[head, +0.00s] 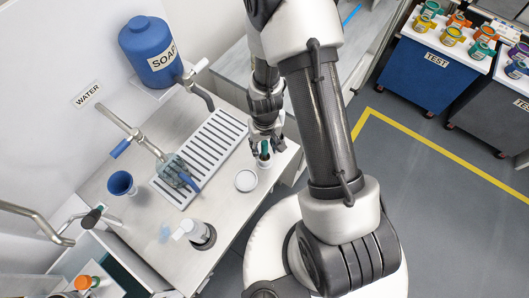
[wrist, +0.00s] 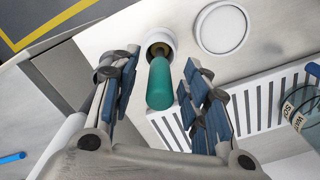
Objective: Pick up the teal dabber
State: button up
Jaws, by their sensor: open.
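The teal dabber (wrist: 160,86) has a rounded teal handle and a darker collar. In the wrist view its far end sits in a small white cup (wrist: 160,38). In the head view the dabber (head: 264,150) shows as a small teal piece at the cup's top, partly hidden by my gripper. My gripper (wrist: 158,85) is open, with one blue-padded finger on each side of the teal handle. The handle lies between the fingers, and I see a gap on both sides. In the head view my gripper (head: 264,147) points down over the cup near the counter's right edge.
A round white lid (head: 246,180) lies beside the cup. A slotted white drain rack (head: 200,155) is to the left, with a glass jar (head: 173,168) on it. A blue funnel (head: 121,183) and a white container (head: 193,231) stand on the counter.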

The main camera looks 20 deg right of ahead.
jog(key=shift+c, duration=0.2)
grip_shut()
dwell(0.4)
